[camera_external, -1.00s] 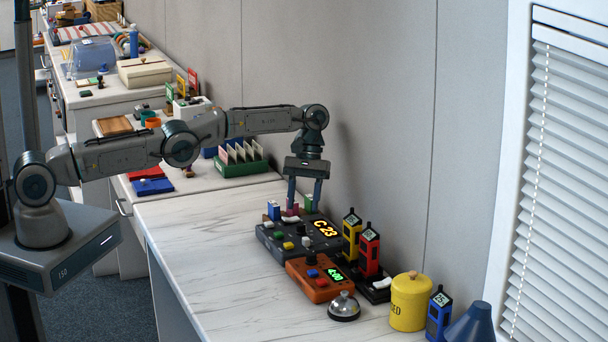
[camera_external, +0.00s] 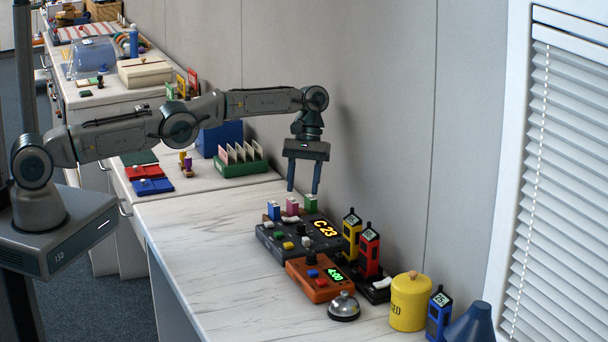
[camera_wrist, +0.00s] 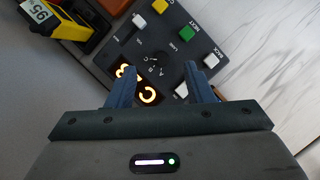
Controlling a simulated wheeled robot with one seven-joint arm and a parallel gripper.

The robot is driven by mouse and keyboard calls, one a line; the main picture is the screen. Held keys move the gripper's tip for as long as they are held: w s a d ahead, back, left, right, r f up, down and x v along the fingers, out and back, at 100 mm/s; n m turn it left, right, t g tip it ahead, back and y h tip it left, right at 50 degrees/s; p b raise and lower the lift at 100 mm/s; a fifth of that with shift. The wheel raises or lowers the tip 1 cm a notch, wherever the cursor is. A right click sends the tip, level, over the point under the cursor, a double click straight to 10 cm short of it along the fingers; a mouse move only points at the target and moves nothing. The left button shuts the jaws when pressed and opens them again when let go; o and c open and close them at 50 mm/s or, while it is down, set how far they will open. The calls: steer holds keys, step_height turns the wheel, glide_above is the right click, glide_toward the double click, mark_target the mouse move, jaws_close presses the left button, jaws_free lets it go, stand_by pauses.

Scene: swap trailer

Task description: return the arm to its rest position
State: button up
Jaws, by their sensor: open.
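My gripper (camera_external: 303,190) hangs at the end of my arm, fingers pointing down, above the back edge of a dark grey control box (camera_external: 272,246). Its two fingers are apart with nothing between them. In the wrist view the open gripper (camera_wrist: 160,82) shows over the same dark box (camera_wrist: 178,50), with its lit orange digits and several buttons below the fingers. In the external view the display reads "C 23". A blue block (camera_external: 273,211), a pink block (camera_external: 292,206) and a green block (camera_external: 310,204) stand along the box's back edge, below the fingertips and apart from them.
An orange box (camera_external: 305,284) with a green display sits in front, beside a bell (camera_external: 344,307). Yellow (camera_external: 351,236) and red (camera_external: 369,252) handheld devices stand to the right, with a yellow canister (camera_external: 409,300). The white counter (camera_external: 190,245) is clear at left. A wall stands behind.

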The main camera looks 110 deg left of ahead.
steer(key=w+d+r+m+y, duration=0.2)
steer(key=w+d+r+m, duration=0.15)
steer(key=d+r, duration=0.95)
steer(key=s+d+r+m+y, duration=0.1)
steer(key=s+d+r+m, duration=0.55)
steer(key=d+r, duration=0.55)
steer(key=s+d+m+t+y, duration=0.15)
steer(key=s+d+m, duration=0.25)
steer(key=s+d, duration=1)
steer(key=s+d+f+m, duration=0.2)
steer(key=s+f, duration=0.1)
steer(key=s, duration=0.4)
steer(key=s+d+f+m+t, duration=0.1)
steer(key=s+f+m, duration=0.2)
steer(key=s, duration=0.4)
steer(key=shift+d, duration=0.35)
steer(key=shift+w+t, duration=0.1)
steer(key=shift+t, duration=0.15)
